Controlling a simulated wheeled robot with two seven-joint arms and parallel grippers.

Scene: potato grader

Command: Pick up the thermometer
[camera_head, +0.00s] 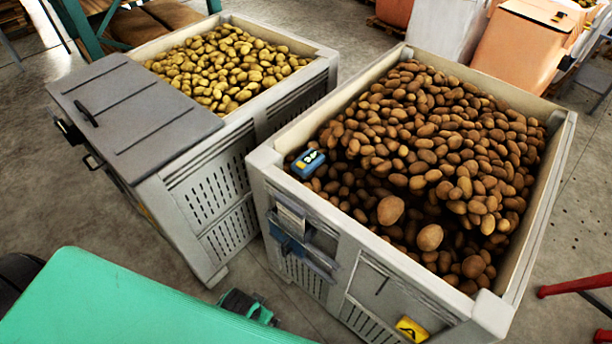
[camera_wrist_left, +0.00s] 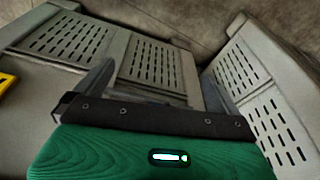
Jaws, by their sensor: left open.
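The right crate (camera_head: 262,158) is a large grey bin. In the left wrist view my left gripper (camera_wrist_left: 155,88) has its two dark fingers spread apart, with nothing between them. That view faces slotted crate walls, and the thermometer is not in it. In the head view my green left arm fills the lower left, below and away from the thermometer. My right gripper is in neither view.
A left crate (camera_head: 206,184) of yellow potatoes stands beside, part covered by a grey lid (camera_head: 135,115). A narrow gap separates the crates. Blue holders (camera_head: 290,240) and a yellow tag (camera_head: 411,329) sit on the right crate's front. Red legs (camera_head: 575,285) stand at right.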

